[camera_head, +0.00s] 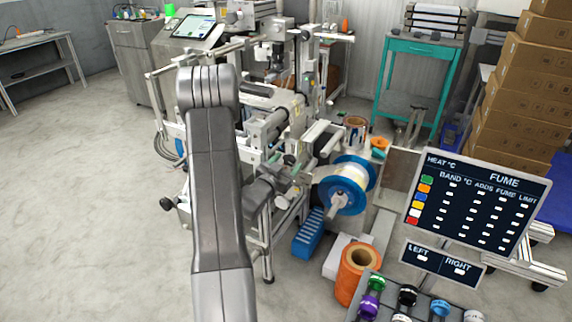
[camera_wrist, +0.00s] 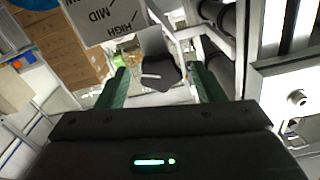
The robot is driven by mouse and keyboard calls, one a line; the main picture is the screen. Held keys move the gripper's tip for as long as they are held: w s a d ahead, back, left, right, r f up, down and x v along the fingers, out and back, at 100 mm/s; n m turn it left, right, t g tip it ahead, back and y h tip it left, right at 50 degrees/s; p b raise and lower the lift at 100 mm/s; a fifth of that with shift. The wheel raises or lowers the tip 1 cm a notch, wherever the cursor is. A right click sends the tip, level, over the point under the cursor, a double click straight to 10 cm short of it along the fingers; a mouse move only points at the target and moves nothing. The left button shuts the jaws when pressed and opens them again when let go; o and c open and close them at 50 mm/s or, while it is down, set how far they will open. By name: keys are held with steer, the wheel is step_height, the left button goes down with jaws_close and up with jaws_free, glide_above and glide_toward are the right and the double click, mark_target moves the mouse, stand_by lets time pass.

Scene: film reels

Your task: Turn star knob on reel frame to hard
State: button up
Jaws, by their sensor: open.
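In the wrist view, my gripper (camera_wrist: 158,69) has two green fingers spread apart. A dark knob-like part (camera_wrist: 163,74) with a white mark shows between and beyond the fingertips; I cannot tell its exact shape or whether the fingers touch it. A grey plate (camera_wrist: 97,22) above it reads MID and HIGH, upside down; no "hard" label is readable. In the head view, the metal reel frame (camera_head: 285,112) stands behind my grey arm, which hides part of it. A black knob (camera_head: 167,202) sticks out at its lower left.
A FUME board (camera_head: 478,203) and stacked cartons (camera_head: 520,105) stand at the right. Floor at the left is clear.

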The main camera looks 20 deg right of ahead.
steer(key=c, duration=1)
steer(key=shift+f+m+b, duration=0.15)
steer(key=shift+m+b, duration=0.15)
steer(key=shift+b, duration=0.35)
